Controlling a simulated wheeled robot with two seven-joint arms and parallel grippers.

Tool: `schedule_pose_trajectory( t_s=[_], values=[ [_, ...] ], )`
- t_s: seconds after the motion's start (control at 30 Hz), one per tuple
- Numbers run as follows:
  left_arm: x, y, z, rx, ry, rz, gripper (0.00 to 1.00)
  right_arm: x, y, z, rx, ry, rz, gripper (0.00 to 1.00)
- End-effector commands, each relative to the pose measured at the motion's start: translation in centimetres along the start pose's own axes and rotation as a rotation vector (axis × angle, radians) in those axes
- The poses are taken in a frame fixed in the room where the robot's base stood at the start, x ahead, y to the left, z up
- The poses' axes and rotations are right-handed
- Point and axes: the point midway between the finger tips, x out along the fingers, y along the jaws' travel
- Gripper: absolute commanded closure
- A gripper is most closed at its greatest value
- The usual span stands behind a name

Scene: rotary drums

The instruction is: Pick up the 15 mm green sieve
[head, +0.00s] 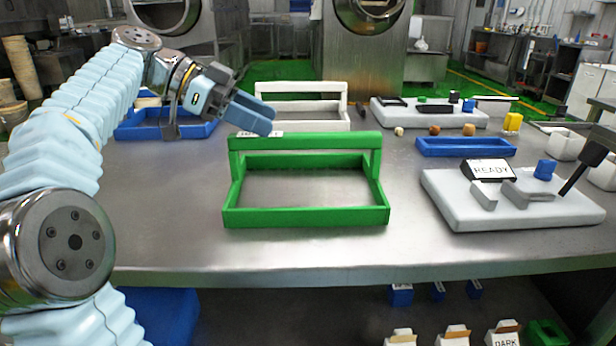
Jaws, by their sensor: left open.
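The green sieve (305,218) stands on the steel table in the middle of the head view. It is an open rectangular frame with a raised green handle bar across its back, held by side posts. A small white label, partly covered, is on the bar's left end; I cannot read a size. My left gripper (262,115) is open and empty. Its fingers overlap the left end of the handle bar in the picture, seemingly just above or behind it; contact cannot be told. My right gripper is not in view.
A white frame (300,85) stands behind the green sieve, and a blue frame (135,130) is at the back left. A blue tray (465,148) and a white board (455,212) with a READY sign (490,170) lie to the right. The table in front is clear.

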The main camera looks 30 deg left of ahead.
Motion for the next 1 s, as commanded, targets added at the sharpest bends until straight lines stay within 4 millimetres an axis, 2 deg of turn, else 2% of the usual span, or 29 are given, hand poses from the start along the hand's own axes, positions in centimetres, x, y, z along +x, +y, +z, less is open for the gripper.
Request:
schedule_pose_trajectory(
  t_s=[0.1,0.27,0.5,0.6,0.8,1.0],
  values=[
    [1.5,0.0,0.0,-0.001,0.001,0.001,0.43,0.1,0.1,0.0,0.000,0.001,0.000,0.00],
    [2.8,-0.1,-0.2,-0.001,0.000,0.002,0.43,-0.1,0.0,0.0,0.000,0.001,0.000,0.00],
    [6.5,-0.2,-0.5,0.000,-0.001,0.000,0.43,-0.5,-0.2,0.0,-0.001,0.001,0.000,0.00],
    [7.1,-0.2,-0.5,0.000,-0.001,-0.001,0.43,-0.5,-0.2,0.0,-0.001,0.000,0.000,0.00],
    [7.2,-0.2,-0.5,0.000,0.000,-0.001,0.43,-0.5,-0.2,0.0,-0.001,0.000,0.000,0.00],
    [7.1,-0.2,-0.5,0.000,0.000,-0.001,0.73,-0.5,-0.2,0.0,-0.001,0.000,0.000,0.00]
  ],
)
